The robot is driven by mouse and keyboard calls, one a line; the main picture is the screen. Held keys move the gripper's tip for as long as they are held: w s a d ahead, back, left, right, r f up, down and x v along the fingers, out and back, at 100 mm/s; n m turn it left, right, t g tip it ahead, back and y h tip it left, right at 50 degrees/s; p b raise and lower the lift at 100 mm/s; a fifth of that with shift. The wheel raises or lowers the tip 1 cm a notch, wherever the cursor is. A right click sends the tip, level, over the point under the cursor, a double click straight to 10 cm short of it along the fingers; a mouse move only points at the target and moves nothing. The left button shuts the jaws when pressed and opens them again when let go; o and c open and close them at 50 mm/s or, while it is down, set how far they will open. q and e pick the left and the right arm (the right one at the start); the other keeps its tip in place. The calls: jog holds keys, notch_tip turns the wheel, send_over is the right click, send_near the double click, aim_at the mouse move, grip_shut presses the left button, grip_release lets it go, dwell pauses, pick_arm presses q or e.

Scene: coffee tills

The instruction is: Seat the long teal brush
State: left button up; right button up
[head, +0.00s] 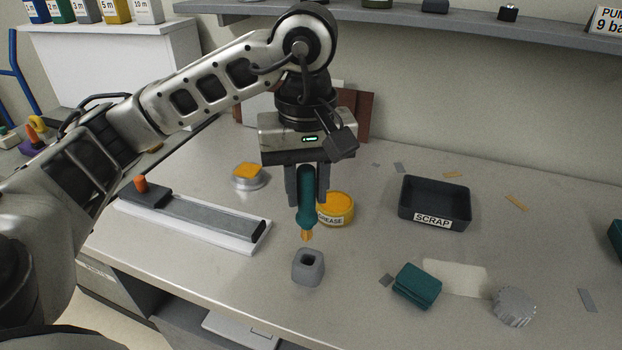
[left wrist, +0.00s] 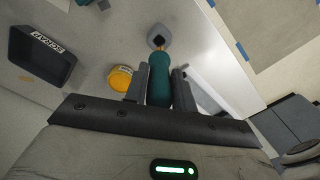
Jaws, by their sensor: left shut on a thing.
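The long teal brush (head: 307,200) has a teal handle and an orange-tan tip that points down. My left gripper (head: 307,186) is shut on its handle and holds it upright above the bench. A grey block with a square hole (head: 308,268) stands on the bench below the brush tip, a little nearer the front. The tip is above the block and apart from it in the head view. In the left wrist view the teal handle (left wrist: 159,80) lies between the fingers, and the grey block (left wrist: 160,37) shows beyond it, partly covered by the brush. My right gripper is not in view.
A yellow grease tin (head: 336,209) stands just behind the brush. A dark scrap tray (head: 436,204) is to the right. A long grey strip on a white base (head: 195,218) lies left. A teal block (head: 417,286) and a ridged grey knob (head: 514,307) lie front right.

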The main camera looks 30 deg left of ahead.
aim_at(308, 210)
pick_arm(q)
jog(key=shift+d+f+b, duration=0.1)
jog(key=shift+f+b, duration=0.7)
jog(key=shift+b, duration=0.05)
notch_tip(308, 210, down, 2)
jog(key=shift+f+b, duration=0.25)
jog(key=shift+b, duration=1)
jog(key=shift+f, duration=0.2)
jog(key=shift+b, duration=0.3)
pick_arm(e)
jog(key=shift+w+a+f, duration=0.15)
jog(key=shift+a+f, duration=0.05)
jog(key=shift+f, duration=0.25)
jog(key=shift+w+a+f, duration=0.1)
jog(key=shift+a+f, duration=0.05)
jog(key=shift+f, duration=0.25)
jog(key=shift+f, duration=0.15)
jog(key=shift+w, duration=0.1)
